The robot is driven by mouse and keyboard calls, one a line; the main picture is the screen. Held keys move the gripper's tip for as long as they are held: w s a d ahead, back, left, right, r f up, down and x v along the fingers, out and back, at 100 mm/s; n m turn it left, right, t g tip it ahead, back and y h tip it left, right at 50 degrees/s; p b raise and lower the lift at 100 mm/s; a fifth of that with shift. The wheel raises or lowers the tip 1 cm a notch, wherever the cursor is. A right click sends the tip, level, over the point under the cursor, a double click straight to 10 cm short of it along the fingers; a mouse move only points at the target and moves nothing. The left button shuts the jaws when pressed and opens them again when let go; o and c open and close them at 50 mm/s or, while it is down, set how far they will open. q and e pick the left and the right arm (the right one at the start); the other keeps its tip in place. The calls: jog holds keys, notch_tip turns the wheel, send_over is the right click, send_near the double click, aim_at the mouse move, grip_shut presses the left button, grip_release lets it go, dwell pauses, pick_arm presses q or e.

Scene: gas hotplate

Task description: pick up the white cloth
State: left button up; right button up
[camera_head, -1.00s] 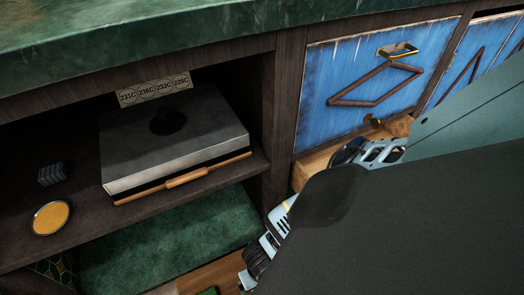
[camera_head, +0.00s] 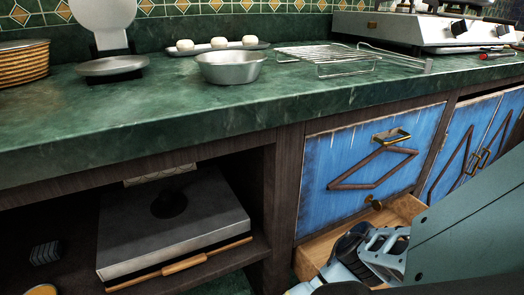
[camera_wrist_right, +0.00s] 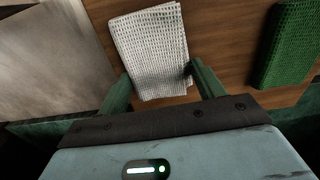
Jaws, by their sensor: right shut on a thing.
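The white cloth (camera_wrist_right: 150,45), folded and coarsely woven, shows in the right wrist view over a brown wooden surface. My right gripper (camera_wrist_right: 161,88) is shut on the cloth, with its near end between the two green fingers. Whether the cloth is clear of the wood is hard to tell. In the head view my right arm comes in at the lower right, and its gripper and the cloth are out of sight. My left gripper is not in view.
A green cloth (camera_wrist_right: 287,45) lies right of the white one. A partly open wooden drawer (camera_head: 315,255) sits beside my arm below a blue drawer front (camera_head: 370,150). The counter (camera_head: 150,115) holds a metal bowl (camera_head: 230,68), a wire rack (camera_head: 325,55) and the hotplate (camera_head: 410,30).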

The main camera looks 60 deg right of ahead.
jog(key=shift+r+p, duration=0.55)
jog(key=shift+r, duration=0.25)
notch_tip(320, 180, up, 2)
jog(key=shift+r+p, duration=0.1)
jog(key=shift+p, duration=0.75)
pick_arm(q)
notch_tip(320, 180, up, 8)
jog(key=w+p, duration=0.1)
jog(key=p, duration=0.3)
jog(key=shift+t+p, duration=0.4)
pick_arm(e)
jog(key=s+a, duration=1.1)
jog(key=shift+a+r, duration=0.3)
jog(key=shift+r, duration=0.1)
